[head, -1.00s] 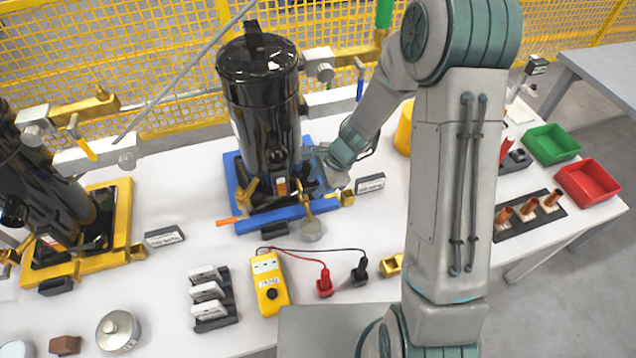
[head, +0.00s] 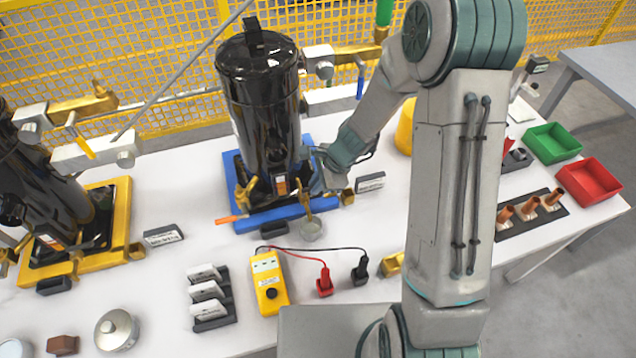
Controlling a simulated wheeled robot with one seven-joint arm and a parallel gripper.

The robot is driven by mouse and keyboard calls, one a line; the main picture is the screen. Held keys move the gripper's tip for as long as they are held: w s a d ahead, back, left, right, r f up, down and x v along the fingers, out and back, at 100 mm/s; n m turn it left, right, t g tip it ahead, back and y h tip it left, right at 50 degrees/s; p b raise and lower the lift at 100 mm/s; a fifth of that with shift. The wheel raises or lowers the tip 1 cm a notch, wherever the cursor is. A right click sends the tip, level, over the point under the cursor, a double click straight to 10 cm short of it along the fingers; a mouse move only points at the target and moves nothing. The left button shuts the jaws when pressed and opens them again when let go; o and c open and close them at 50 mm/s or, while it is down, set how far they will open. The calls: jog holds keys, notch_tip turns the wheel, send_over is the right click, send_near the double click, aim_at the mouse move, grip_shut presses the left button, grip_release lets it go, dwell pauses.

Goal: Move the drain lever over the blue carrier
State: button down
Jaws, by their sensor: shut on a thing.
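The blue carrier (head: 236,190) lies on the white bench and bears a tall black cylinder (head: 260,95). Brass clamps stand at its corners. A brass drain fitting (head: 307,203) at its front right edge hangs above a small metal cup (head: 312,230). My gripper (head: 314,184) is low beside the cylinder's right foot, over the right part of the blue carrier. It is shut at the drain lever, which its fingers and the brass parts mostly hide. An orange-tipped lever (head: 230,219) sticks out at the carrier's front left.
A yellow carrier (head: 122,235) with another black cylinder (head: 45,195) stands at left. A yellow meter (head: 268,283) with red and black leads lies in front. Green (head: 552,143) and red (head: 590,180) trays are at right. A yellow mesh fence (head: 160,50) closes the back.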

jog(key=shift+s+a+m+t+h+b, duration=0.1)
jog(key=shift+s+m+t+h+b, duration=0.35)
jog(key=shift+m, duration=0.7)
jog(key=shift+s+a+m+t+h+b, duration=0.15)
jog(key=shift+m+t+b, duration=0.25)
jog(key=shift+m+b, duration=0.6)
jog(key=shift+s+a+m+t+h+b, duration=0.1)
jog(key=shift+s+m+t+h+b, duration=0.25)
jog(key=shift+m, duration=1)
jog(key=shift+r, duration=0.1)
jog(key=c, duration=1.5)
grip_release()
jog(key=p+v, duration=0.2)
jog(key=v, duration=0.2)
jog(key=p+v, duration=0.3)
jog(key=v, duration=0.2)
jog(key=p+v, duration=0.3)
jog(key=v, duration=0.1)
jog(key=shift+s+d+r, duration=0.2)
jog(key=shift+s+d, duration=0.05)
jog(key=shift+d, duration=0.1)
